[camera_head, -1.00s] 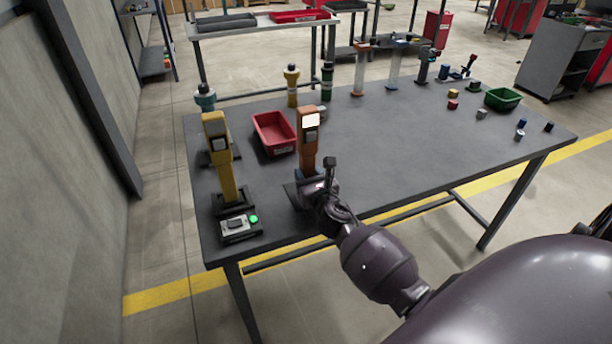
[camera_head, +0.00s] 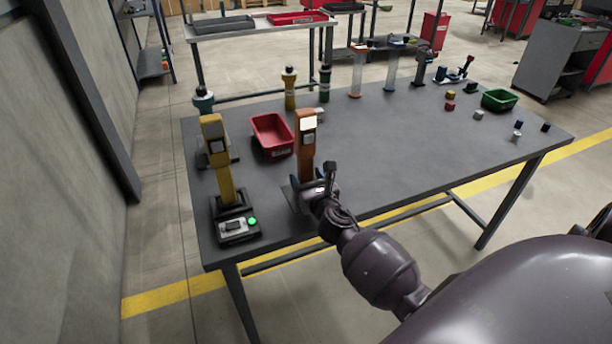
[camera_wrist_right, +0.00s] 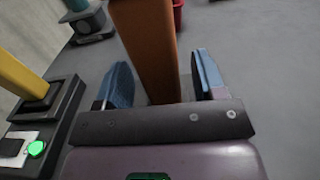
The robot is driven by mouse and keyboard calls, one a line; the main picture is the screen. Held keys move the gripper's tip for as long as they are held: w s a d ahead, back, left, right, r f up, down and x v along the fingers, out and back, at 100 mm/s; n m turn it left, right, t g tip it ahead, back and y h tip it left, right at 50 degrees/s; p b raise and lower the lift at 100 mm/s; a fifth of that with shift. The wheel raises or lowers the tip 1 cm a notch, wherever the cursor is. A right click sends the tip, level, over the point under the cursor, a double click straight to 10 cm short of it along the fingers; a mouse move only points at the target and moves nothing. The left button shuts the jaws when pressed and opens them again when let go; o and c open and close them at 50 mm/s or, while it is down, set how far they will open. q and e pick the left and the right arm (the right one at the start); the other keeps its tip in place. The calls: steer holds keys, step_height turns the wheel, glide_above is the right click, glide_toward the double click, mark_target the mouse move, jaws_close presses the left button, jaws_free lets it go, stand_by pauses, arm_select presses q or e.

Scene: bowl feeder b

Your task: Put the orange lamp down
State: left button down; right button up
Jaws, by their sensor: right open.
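The orange lamp (camera_head: 306,150) is an upright orange post with a lit white panel at its top. It stands near the front edge of the dark table (camera_head: 400,150), its dark base partly hidden by my right gripper (camera_head: 312,186). In the right wrist view, the orange post (camera_wrist_right: 147,45) rises between the two blue fingers of the right gripper (camera_wrist_right: 163,75). The fingers are open, one on each side, with visible gaps to the post. My left gripper is not in view.
A yellow lamp (camera_head: 220,165) stands left, behind a switch box with a green button (camera_head: 252,222). A red bin (camera_head: 273,134) lies behind the orange lamp. Several posts line the back. A green bin (camera_head: 500,100) and small blocks are at right. The table's middle right is clear.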

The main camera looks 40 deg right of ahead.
steer(key=v, duration=1)
steer(key=shift+s+a, duration=0.15)
steer(key=shift+s, duration=0.15)
steer(key=s+a+f+m+g+y, duration=0.2)
steer(key=s+f+m, duration=0.4)
steer(key=m, duration=1)
steer(key=s+a+f+m+g+y, duration=0.2)
steer(key=s+a+f+m+g, duration=0.2)
steer(key=s+m, duration=0.8)
steer(key=shift+s+a+f+m+g, duration=0.3)
steer(key=shift+a+f+m, duration=0.7)
steer(key=shift+f+m, duration=1)
steer(key=shift+r, duration=0.25)
